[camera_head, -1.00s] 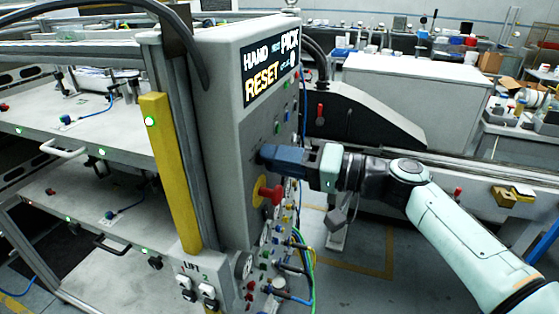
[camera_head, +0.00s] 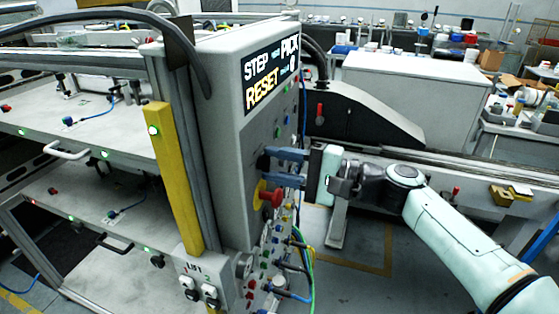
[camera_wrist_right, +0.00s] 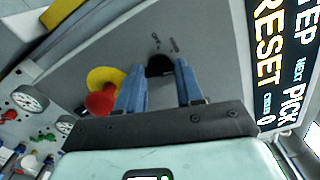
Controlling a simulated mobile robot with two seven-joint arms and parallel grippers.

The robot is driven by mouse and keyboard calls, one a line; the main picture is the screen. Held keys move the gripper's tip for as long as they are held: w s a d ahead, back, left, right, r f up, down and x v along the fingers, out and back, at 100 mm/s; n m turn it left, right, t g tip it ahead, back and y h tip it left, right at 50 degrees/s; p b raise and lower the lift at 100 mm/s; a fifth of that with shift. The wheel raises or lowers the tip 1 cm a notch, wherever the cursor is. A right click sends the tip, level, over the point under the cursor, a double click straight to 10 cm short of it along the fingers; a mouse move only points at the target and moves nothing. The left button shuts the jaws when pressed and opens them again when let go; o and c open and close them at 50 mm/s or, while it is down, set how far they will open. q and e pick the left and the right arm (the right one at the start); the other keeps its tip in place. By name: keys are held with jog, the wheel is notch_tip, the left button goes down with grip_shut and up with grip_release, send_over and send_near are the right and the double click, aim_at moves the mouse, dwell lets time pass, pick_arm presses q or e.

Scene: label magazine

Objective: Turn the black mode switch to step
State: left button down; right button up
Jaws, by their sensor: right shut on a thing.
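The black mode switch (camera_head: 263,162) sits on the side panel of the grey control box (camera_head: 222,120). In the right wrist view the switch (camera_wrist_right: 159,66) shows as a dark knob between my blue fingertips. My right gripper (camera_head: 272,164) is shut on the switch, one finger on each side of it. The gripper also shows in the right wrist view (camera_wrist_right: 158,82), turned relative to the panel. The display (camera_head: 270,74) on the box reads STEP, PICK and RESET. Fingers hide part of the knob. My left gripper is out of view.
A red emergency button on a yellow disc (camera_head: 268,195) sits just below the switch, close to my fingers. Several small coloured buttons and cables line the panel. A yellow post (camera_head: 172,175) stands at left. Open floor lies right of the panel.

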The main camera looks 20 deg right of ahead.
jog(key=shift+m, duration=0.6)
jog(key=o, duration=1)
jog(key=shift+o, duration=0.2)
jog(key=b+v, duration=0.1)
jog(key=v, duration=1.2)
jog(key=shift+s, duration=0.2)
jog(key=shift+d, duration=0.1)
